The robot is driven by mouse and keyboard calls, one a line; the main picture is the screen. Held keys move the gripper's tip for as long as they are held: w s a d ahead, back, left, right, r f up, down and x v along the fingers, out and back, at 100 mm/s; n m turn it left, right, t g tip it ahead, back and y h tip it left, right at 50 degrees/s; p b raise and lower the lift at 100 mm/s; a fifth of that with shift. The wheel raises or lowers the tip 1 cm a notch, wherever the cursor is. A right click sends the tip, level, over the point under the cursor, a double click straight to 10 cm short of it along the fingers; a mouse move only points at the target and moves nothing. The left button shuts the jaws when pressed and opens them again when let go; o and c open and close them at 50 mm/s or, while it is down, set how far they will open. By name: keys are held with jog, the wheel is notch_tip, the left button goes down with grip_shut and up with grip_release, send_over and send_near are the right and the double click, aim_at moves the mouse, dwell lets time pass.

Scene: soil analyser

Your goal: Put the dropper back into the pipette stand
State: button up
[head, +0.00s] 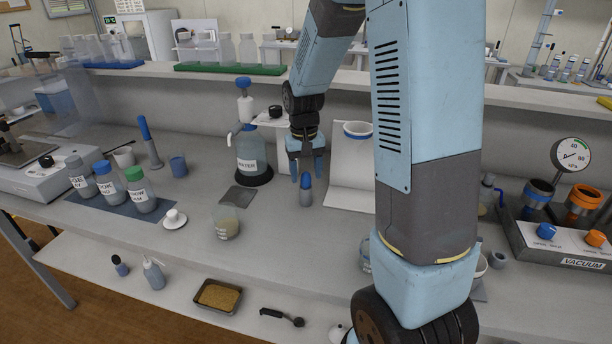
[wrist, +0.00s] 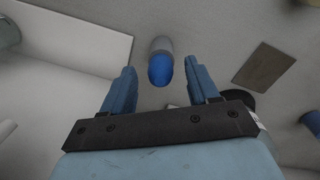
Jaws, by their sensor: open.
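A small grey body with a rounded blue top (head: 306,190) stands on the bench below my gripper (head: 306,174). It looks like the dropper or its holder; I cannot tell where one ends and the other begins. In the wrist view its blue top (wrist: 160,70) shows between the two blue fingers of my gripper (wrist: 162,72), with a gap on each side. My gripper is open and points down. A separate tall grey piece with a blue upper part (head: 145,130) stands at the left of the bench.
A water bottle (head: 250,150) with a pump stands left of my gripper, and a beaker (head: 227,222) is front left. A white backed panel (head: 345,185) stands at the right. Labelled bottles (head: 140,190) are far left. Bare bench lies in front of my gripper.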

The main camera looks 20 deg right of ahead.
notch_tip(320, 180, up, 12)
jog(key=s+r+t, duration=0.3)
jog(key=s+r, duration=0.1)
jog(key=s, duration=0.7)
jog(key=s+r+n+t, duration=0.1)
jog(key=s+r+t, duration=0.2)
jog(key=s, duration=0.8)
jog(key=shift+v, duration=0.9)
